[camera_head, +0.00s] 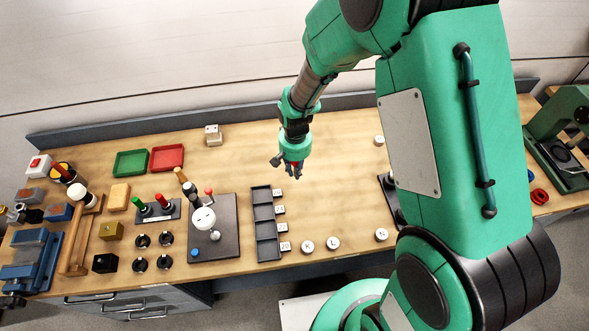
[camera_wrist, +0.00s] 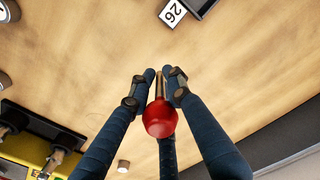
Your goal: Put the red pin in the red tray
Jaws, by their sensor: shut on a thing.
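The red tray (camera_head: 167,157) lies at the back left of the bench, right of a green tray, and looks empty. My gripper (camera_head: 294,172) is above the bench, well to the right of the red tray. In the wrist view its dark fingers (camera_wrist: 158,84) are shut on the red pin, which has a round red head (camera_wrist: 160,119) and a brass-coloured shank. The head points toward the camera and the shank lies between the fingertips. In the head view the pin is mostly hidden by the fingers.
The green tray (camera_head: 130,163) touches or nearly touches the red one. A small block (camera_head: 213,137) stands right of the trays. A grey plate (camera_head: 214,242) with a white-topped device and a dark compartment strip (camera_head: 266,232) stand nearer the front. The bench beneath my gripper is clear.

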